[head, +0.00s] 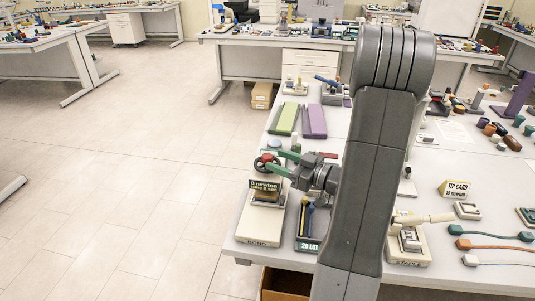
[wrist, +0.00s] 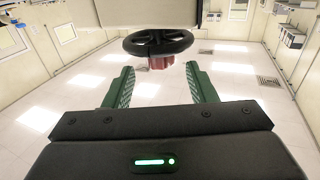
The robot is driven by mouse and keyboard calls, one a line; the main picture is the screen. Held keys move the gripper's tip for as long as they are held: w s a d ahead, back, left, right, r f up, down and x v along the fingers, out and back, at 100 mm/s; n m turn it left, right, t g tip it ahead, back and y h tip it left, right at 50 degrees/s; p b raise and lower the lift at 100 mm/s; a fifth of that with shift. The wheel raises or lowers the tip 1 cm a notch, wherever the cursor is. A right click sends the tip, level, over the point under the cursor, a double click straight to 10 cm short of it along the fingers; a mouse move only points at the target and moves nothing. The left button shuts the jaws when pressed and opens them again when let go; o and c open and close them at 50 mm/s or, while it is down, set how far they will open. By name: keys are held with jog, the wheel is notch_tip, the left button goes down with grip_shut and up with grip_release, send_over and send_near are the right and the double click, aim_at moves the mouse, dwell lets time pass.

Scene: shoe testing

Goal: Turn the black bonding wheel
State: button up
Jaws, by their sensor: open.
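The black bonding wheel (head: 265,162) shows in the head view on the left edge of the table, above the cream bonding device marked "BOND" (head: 262,222). In the wrist view the wheel (wrist: 158,42) is ahead of my fingers, near the top middle, with a red part just below it. My gripper (head: 277,163) has green fingers and comes to the wheel from the right. In the wrist view my gripper (wrist: 160,82) is open, with nothing between its fingers. The wheel lies just beyond the fingertips. I cannot tell whether a finger touches it.
A dark "20 LOT" tray (head: 307,243) stands right of the device, close under my wrist. Green (head: 286,118) and purple (head: 314,121) pads lie farther back. A "TIP CARD" sign (head: 455,189) and cables are at the right. Open floor lies left of the table.

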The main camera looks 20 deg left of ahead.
aim_at(268, 155)
jog(key=shift+w+a+p, duration=0.15)
jog(key=shift+a+p, duration=0.1)
jog(key=shift+a, duration=0.85)
jog(key=shift+w+a+p, duration=0.1)
jog(key=shift+a+p, duration=0.15)
jog(key=shift+a, duration=0.85)
jog(key=c, duration=0.9)
jog(key=shift+c, duration=0.2)
